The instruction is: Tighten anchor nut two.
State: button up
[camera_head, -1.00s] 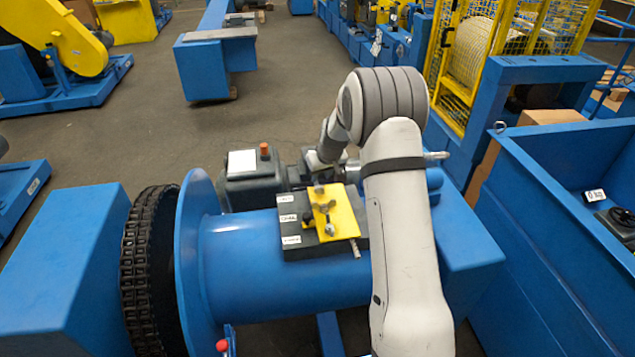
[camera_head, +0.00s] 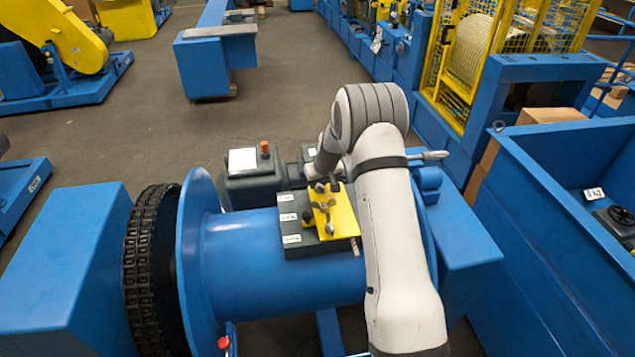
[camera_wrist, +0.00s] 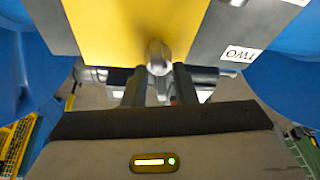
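A yellow plate (camera_head: 343,218) lies on a dark grey block (camera_head: 297,243) with white labels, on top of the blue drum (camera_head: 245,265). Small metal nuts or studs (camera_head: 322,206) stand on the plate. In the wrist view the yellow plate (camera_wrist: 130,25) and the grey block, with a label reading TWO (camera_wrist: 241,54), fill the top. A rounded metal nut or stud end (camera_wrist: 157,57) shows at the plate's edge. My gripper (camera_wrist: 160,80) has its two dark fingers apart, one on either side below it; contact is unclear. In the head view my gripper is mostly hidden at the block's far side.
A black chain (camera_head: 152,265) wraps a wheel left of the drum flange. A dark box with a white panel (camera_head: 243,160) and an orange knob stands behind the drum. A lever handle (camera_head: 432,156) sticks out right of my arm. A blue bin (camera_head: 560,215) stands at right.

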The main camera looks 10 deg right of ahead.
jog(key=shift+c, duration=0.6)
jog(key=shift+a, duration=0.15)
jog(key=shift+c, duration=0.4)
